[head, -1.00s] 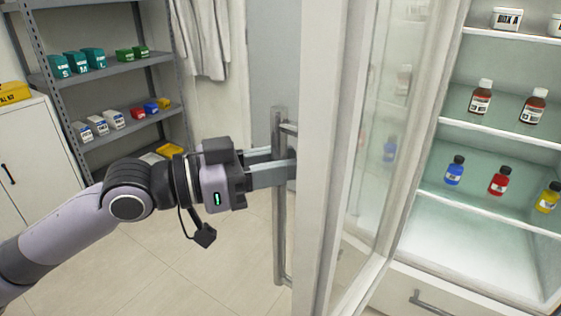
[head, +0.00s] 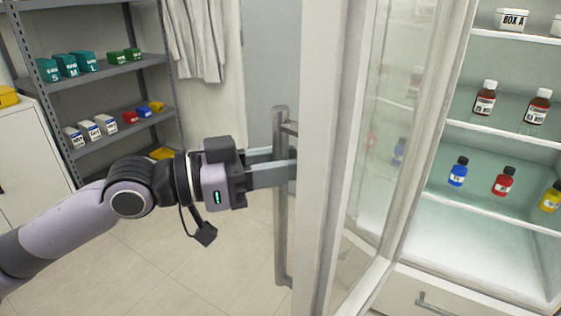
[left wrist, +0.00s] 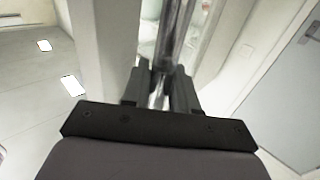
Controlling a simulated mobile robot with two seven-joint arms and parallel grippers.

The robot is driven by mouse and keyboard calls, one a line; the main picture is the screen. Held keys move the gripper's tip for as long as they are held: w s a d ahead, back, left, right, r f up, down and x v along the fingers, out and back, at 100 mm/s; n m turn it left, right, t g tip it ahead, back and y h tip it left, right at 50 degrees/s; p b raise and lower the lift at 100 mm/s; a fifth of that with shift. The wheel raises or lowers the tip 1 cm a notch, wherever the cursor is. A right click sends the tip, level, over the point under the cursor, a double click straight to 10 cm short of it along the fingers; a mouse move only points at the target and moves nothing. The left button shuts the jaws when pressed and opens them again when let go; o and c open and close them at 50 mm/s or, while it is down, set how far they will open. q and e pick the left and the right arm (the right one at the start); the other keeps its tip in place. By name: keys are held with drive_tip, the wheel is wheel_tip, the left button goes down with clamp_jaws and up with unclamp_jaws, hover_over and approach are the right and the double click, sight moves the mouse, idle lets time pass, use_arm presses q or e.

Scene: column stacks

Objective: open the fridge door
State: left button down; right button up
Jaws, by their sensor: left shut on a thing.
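The fridge door (head: 338,150) stands swung open, its glass pane seen at a slant and the fridge interior (head: 470,210) visible to its right. A vertical grey bar handle (head: 280,220) is on the door's outer face. My right gripper is in neither view.
Fridge shelves hold brown bottles (head: 484,98), small coloured bottles (head: 458,172) and a white box (head: 511,20). A drawer (head: 425,295) is below. A grey shelf rack (head: 100,70) with small boxes and a white cabinet (head: 30,150) stand at left. The floor between is clear.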

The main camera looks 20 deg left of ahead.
use_arm(q)
drive_tip(key=c, duration=1)
unclamp_jaws()
drive_tip(key=shift+s+a, duration=0.1)
drive_tip(key=shift+a, duration=0.05)
drive_tip(key=shift+b+v, duration=3.4)
drive_tip(key=shift+b, duration=0.2)
